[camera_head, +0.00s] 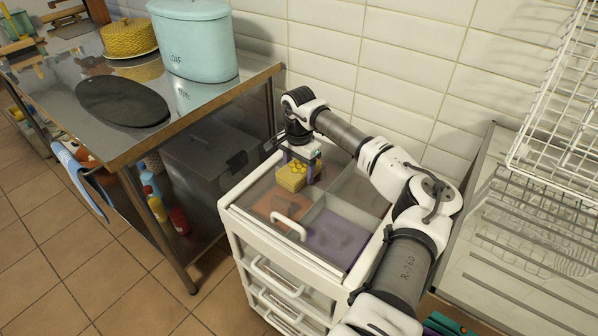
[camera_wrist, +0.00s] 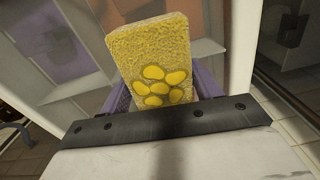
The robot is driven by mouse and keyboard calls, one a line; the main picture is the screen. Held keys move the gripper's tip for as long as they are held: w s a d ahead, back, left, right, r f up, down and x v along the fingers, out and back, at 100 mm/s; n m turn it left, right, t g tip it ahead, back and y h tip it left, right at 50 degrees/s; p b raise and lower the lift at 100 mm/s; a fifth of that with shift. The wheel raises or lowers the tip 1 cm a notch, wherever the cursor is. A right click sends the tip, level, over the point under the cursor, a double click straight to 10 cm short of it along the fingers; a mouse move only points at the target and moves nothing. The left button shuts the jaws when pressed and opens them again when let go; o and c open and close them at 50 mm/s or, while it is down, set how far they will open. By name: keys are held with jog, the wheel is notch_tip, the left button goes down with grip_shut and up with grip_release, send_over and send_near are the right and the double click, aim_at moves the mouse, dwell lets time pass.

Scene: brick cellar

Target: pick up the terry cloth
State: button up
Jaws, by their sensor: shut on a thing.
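The terry cloth (camera_head: 290,180) is a yellow, rough-textured folded block with a pattern of bright yellow ovals. It is at the far left part of the white drawer cart's top (camera_head: 232,203). My gripper (camera_head: 299,171) is shut on it, with a purple finger on each side. In the wrist view, the cloth (camera_wrist: 155,55) stands out past the fingers, and its lower end is hidden behind the dark gripper bar. I cannot tell whether the cloth touches the cart top.
The cart top shows orange, purple and grey compartments and a white handle (camera_head: 288,226). A metal table (camera_head: 185,125) with a mint bread bin (camera_head: 195,40) stands left. A white wire rack (camera_head: 560,110) and draining surface are right. The tiled wall is close behind.

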aim_at(300, 167)
jog(key=shift+r, duration=0.15)
jog(key=shift+c, duration=0.2)
notch_tip(300, 167, up, 20)
jog(key=b, duration=0.1)
jog(key=shift+b, duration=0.4)
jog(key=shift+d, duration=0.1)
